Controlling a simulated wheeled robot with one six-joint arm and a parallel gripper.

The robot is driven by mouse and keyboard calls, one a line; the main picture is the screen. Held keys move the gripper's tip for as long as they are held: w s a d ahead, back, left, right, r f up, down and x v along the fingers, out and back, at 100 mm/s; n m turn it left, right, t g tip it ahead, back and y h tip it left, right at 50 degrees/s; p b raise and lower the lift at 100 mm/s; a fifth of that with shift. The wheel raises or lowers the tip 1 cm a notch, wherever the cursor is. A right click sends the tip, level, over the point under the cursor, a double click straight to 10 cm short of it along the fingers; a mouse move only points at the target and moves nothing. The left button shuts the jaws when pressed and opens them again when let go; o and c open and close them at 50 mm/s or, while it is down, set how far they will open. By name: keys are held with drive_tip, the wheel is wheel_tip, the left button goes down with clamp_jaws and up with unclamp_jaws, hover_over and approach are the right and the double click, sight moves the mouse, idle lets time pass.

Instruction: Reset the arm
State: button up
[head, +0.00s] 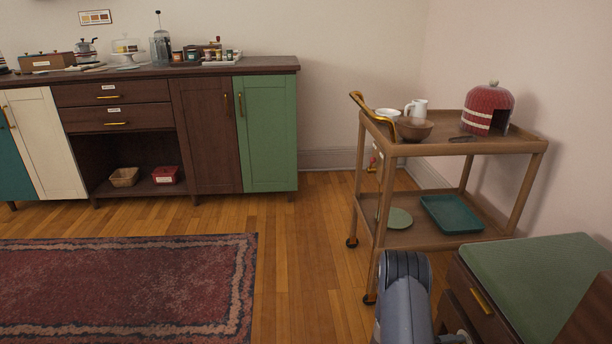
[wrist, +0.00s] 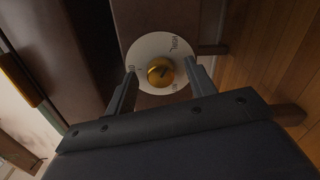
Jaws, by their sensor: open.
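My gripper (wrist: 163,84) is open in the wrist view, its two dark fingers spread with nothing held between them. A brass knob (wrist: 160,71) on a round white dial plate (wrist: 151,45) shows between and just beyond the fingertips. The plate carries lettering, of which "HIGH" can be read. I cannot tell whether a finger touches the knob or plate. In the head view my grey arm link (head: 404,305) rises at the bottom, right of centre; the gripper does not show there.
A wooden trolley (head: 500,146) with bowls, a mug and a red dome stands right of centre. A green-topped cabinet (head: 540,275) is close at the lower right. A long sideboard (head: 205,130) lines the back wall. Floor (head: 305,270) between rug (head: 120,290) and trolley is clear.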

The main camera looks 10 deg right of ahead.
drive_tip(key=shift+w+r+n, duration=0.1)
drive_tip(key=shift+n, duration=7)
